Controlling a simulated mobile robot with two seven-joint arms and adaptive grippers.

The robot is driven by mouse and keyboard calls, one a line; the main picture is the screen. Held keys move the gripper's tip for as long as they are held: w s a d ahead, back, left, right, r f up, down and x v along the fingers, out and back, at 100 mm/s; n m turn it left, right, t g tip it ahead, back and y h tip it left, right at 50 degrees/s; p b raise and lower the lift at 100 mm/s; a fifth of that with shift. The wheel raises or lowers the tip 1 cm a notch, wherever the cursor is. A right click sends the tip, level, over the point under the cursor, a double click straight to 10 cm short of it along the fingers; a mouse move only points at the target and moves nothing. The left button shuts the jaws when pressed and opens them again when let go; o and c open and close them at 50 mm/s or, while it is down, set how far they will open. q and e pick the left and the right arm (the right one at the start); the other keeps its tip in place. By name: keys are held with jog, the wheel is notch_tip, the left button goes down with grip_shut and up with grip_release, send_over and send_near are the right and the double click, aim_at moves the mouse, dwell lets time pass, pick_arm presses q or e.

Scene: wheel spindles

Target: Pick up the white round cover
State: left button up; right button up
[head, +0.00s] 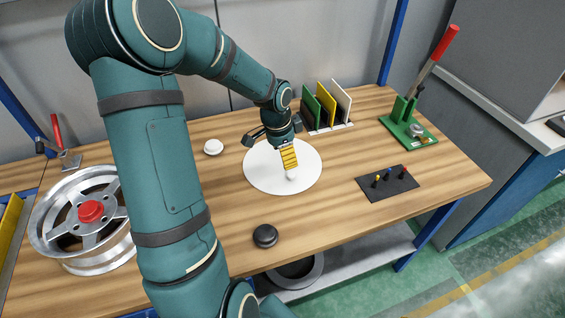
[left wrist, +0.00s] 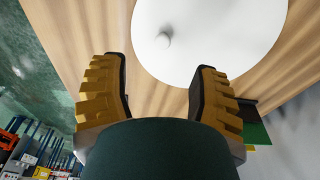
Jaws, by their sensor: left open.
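The white round cover (head: 262,172) is a large flat disc with a small white knob, lying on the wooden table. In the left wrist view the cover (left wrist: 225,45) is in front of the fingertips, with its knob (left wrist: 163,40) roughly in line with the gap between them. My left gripper (head: 289,158) is above the cover, close to the knob, and points down. In the left wrist view the gripper (left wrist: 160,80) is open with nothing between its yellow fingers. Whether a finger touches the disc cannot be told. My right gripper is not in view.
A small white round piece (head: 213,146) and a black round piece (head: 265,236) lie on the table (head: 335,215). A silver wheel (head: 60,215) stands left. A rack of coloured plates (head: 326,105), a dark mat (head: 375,193) with small pins, and a green lever press (head: 405,125) are right.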

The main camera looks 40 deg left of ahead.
aim_at(291, 174)
pick_arm(q)
jog(key=f, duration=0.3)
jog(key=w+f+b, duration=0.1)
jog(key=f, duration=0.1)
jog(key=shift+d+f, duration=0.2)
jog(key=shift+f, duration=0.1)
jog(key=shift+w+d+f+b, duration=0.1)
jog(key=shift+w+f+b, duration=0.2)
jog(key=shift+f, duration=0.55)
jog(key=shift+w+a+f+b, duration=0.1)
jog(key=shift+w+f+b, duration=0.2)
jog(key=shift+f, duration=0.55)
jog(key=shift+w+d+f+b, duration=0.1)
jog(key=shift+w+f+b, duration=0.2)
jog(key=shift+f, duration=0.55)
jog(key=shift+s, duration=0.15)
jog(key=shift+c, duration=0.4)
jog(key=shift+r, duration=0.1)
grip_shut()
